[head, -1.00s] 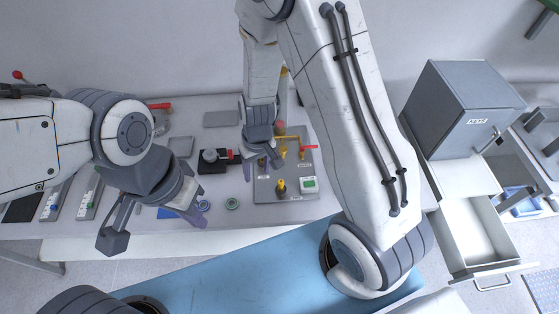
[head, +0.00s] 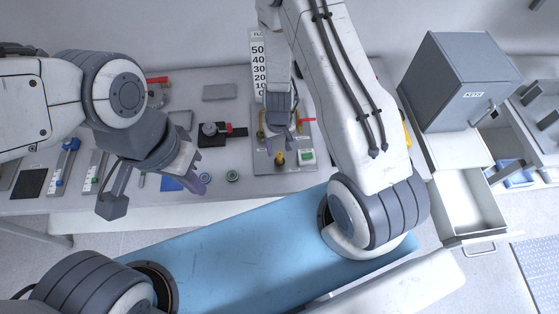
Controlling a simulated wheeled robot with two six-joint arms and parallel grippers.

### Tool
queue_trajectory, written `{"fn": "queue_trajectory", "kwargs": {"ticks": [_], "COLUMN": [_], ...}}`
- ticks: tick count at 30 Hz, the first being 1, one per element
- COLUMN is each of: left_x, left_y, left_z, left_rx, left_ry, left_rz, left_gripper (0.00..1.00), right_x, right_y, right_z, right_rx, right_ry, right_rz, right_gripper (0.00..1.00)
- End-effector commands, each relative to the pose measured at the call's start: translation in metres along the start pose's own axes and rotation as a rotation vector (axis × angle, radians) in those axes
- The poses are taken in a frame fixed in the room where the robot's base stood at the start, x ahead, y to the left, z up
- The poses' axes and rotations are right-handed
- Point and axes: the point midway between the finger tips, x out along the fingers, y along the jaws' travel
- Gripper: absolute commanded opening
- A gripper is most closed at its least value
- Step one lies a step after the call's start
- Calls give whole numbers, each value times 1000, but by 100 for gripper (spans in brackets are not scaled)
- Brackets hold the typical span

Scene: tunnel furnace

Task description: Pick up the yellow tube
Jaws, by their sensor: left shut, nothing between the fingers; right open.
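No yellow tube can be made out with certainty. A yellow piece (head: 407,130) shows at the right edge of my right arm, mostly hidden behind it. A yellow upright part (head: 261,120) and a yellow knob (head: 279,157) are on the grey panel (head: 268,168) at the back table. My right gripper (head: 284,143) is open and empty over this panel, pointing down. My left gripper (head: 196,185) is shut and empty near the table's front edge, by a blue piece (head: 171,184).
A grey cabinet (head: 462,85) stands at the right, with an open drawer (head: 468,205) below it. A white scale sign (head: 257,65) stands behind the panel. A black device with a red part (head: 212,133) and a green-rimmed ring (head: 233,176) are on the table.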

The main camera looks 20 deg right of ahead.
Motion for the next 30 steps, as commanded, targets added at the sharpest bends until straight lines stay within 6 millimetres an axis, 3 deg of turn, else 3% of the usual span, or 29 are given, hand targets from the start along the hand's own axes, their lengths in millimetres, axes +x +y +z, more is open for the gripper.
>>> {"fn": "queue_trajectory", "kwargs": {"ticks": [12,22,24,27,30], "left_x": [43,45,45,45,45], "left_y": [-3,-3,-3,-3,-3], "left_z": [2,2,2,2,2], "left_rx": [2,1,1,1,1], "left_ry": [0,0,0,0,0], "left_rz": [0,0,0,0,0], "left_gripper": [0,0,0,0,0], "right_x": [49,50,50,50,50], "right_y": [3,3,3,3,3], "right_z": [-3,-3,-3,-3,-3], "right_rx": [1,0,0,0,0], "right_ry": [0,0,0,0,0], "right_rz": [0,0,0,0,0], "right_gripper": [58,58,31,0,0]}}
